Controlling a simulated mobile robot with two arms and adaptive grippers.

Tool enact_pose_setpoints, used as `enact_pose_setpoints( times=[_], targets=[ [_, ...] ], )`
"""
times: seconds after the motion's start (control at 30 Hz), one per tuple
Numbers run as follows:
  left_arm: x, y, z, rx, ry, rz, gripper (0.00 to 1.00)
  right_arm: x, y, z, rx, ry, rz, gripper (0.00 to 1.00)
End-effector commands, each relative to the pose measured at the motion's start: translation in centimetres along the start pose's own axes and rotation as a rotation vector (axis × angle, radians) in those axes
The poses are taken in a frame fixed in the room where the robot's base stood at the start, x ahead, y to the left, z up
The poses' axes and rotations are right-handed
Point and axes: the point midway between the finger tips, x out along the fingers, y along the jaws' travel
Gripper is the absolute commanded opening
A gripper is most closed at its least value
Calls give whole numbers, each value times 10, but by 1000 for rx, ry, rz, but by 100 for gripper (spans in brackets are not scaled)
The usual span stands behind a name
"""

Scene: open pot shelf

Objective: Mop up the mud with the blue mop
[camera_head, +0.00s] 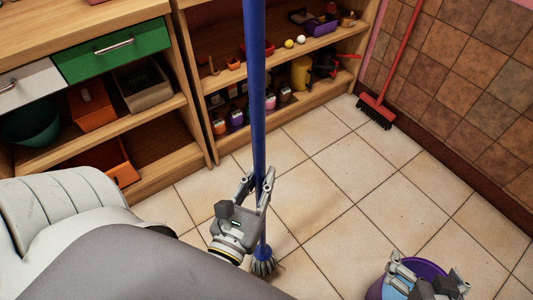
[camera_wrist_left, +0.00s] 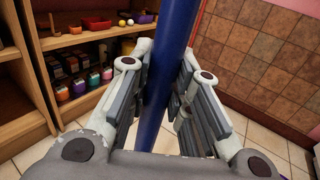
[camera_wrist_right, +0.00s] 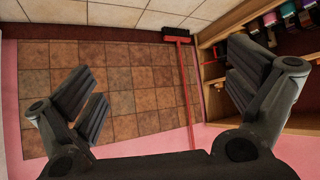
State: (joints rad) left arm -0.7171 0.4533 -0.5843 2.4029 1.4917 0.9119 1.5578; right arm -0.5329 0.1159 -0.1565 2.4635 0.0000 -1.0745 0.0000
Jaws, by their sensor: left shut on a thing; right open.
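The blue mop (camera_head: 257,95) stands nearly upright in the head view, with its grey strand head (camera_head: 263,264) low over the tiles; I cannot tell whether it touches them. My left gripper (camera_head: 256,188) is shut on the lower part of its handle. The handle (camera_wrist_left: 172,70) also shows between the fingers in the left wrist view (camera_wrist_left: 168,90). My right gripper (camera_head: 432,280) is open and empty at the bottom right of the head view, above a purple bucket. The right wrist view shows its fingers (camera_wrist_right: 165,92) apart. I cannot make out a clear mud patch.
The purple bucket (camera_head: 421,268) is partly hidden by my right gripper. A red broom (camera_head: 390,75) leans on the brown tiled wall. Wooden shelves (camera_head: 190,85) with pots and bottles line the left and back. The pale tiled floor (camera_head: 345,185) is clear in the middle.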

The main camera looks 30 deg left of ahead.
Motion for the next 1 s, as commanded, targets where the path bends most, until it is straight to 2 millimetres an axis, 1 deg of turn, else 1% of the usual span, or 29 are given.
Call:
enact_pose_setpoints(
  times=[0.3, 0.4, 0.63, 1.0],
  targets=[
    [-10, 11, 0, 0, -3, 1, 0, 4, -4, -32, -2, 160, -10, 100],
    [-12, 13, 0, 0, -4, 0, 0, 4, -6, -40, -2, 195, -12, 100],
    [-15, 16, 0, 1, -3, 0, 0, 4, -7, -48, -2, 239, -14, 100],
    [-27, 28, -3, 3, -1, 1, 0, -2, -12, -87, -3, 439, -26, 100]
  ],
)
